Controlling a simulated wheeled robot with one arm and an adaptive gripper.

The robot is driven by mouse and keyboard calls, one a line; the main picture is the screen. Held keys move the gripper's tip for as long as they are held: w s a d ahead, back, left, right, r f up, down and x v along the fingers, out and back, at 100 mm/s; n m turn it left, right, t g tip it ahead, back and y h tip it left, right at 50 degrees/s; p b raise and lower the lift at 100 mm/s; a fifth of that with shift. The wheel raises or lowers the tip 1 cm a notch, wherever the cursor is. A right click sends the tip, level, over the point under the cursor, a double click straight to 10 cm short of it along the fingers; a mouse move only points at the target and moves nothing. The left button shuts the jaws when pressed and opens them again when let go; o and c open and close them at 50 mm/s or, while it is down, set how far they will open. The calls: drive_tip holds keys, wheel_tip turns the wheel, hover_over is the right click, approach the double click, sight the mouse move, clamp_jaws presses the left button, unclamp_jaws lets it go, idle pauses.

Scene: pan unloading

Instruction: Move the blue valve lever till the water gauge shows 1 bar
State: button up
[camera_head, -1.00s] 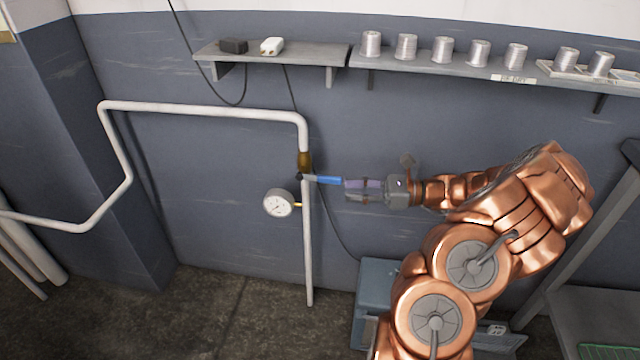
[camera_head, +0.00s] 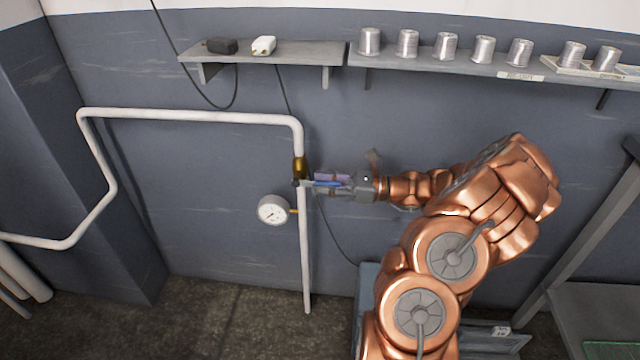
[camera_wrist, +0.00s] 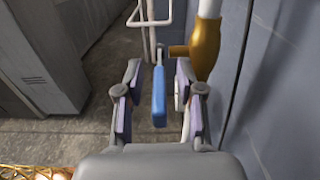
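The blue valve lever (camera_head: 326,184) sticks out to the right from the brass valve (camera_head: 300,168) on the white vertical pipe. My gripper (camera_head: 330,181) reaches in from the right, with its fingers around the lever. In the wrist view the lever (camera_wrist: 159,98) lies between the two open fingers of my gripper (camera_wrist: 158,108), with a gap on either side. The brass valve (camera_wrist: 206,45) stands just beyond the right finger. The round white water gauge (camera_head: 272,210) sits left of the pipe below the valve. Its needle reading is too small to tell.
A shelf with two adapters (camera_head: 263,45) and a shelf with several metal cans (camera_head: 446,46) hang above on the wall. The white pipe (camera_head: 190,116) runs left. A grey-blue box (camera_head: 369,290) stands on the floor behind my arm. Wall is close on the right in the wrist view.

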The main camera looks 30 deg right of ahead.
drive_tip(key=shift+w+a, duration=0.25)
drive_tip(key=shift+a, duration=0.1)
drive_tip(key=shift+c, duration=0.2)
clamp_jaws()
